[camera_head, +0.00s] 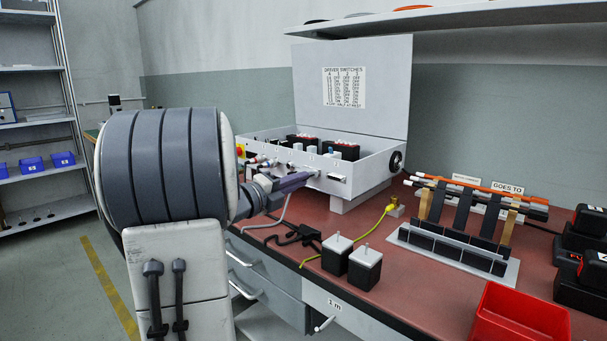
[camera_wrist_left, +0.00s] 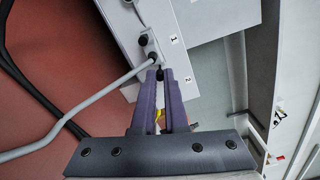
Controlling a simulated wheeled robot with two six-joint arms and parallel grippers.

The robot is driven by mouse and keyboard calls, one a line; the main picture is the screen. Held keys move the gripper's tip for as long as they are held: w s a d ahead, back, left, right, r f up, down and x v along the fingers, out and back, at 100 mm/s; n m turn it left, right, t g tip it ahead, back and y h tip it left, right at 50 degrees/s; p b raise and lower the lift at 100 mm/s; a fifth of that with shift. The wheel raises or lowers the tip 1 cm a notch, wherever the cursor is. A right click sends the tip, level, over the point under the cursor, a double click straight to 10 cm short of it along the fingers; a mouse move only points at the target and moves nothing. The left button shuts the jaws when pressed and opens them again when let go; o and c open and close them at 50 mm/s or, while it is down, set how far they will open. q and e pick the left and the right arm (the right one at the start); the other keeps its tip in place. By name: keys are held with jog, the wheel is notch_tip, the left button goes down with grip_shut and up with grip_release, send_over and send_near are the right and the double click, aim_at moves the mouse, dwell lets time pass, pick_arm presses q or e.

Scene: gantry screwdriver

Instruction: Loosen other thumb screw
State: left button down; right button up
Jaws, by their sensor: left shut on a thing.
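The white control box (camera_head: 365,179) stands open on the bench, with connectors along its front face. In the left wrist view a grey cable (camera_wrist_left: 95,113) runs to a small connector (camera_wrist_left: 153,57) on the box (camera_wrist_left: 190,40). A black thumb screw (camera_wrist_left: 143,40) sits at the connector's upper end, clear of my fingers. My left gripper (camera_head: 314,175) is at the box's front face. In the left wrist view its purple fingers (camera_wrist_left: 160,73) are shut on the other dark thumb screw (camera_wrist_left: 160,75), near label 2. The fingers mostly hide this screw. My right gripper is out of view.
Two black blocks with white tops (camera_head: 350,261) stand near the bench's front edge. A yellow cable (camera_head: 345,238) crosses the red bench top. A rack of rods (camera_head: 460,225), a red bin (camera_head: 517,313) and dark battery-like packs (camera_head: 583,265) are at the right. Blue bins (camera_head: 47,163) sit on shelves at left.

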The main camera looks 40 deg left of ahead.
pick_arm(q)
jog(key=n+p, duration=2.4)
jog(key=n, duration=0.3)
jog(key=c, duration=1.2)
grip_release()
jog(key=shift+o, duration=0.2)
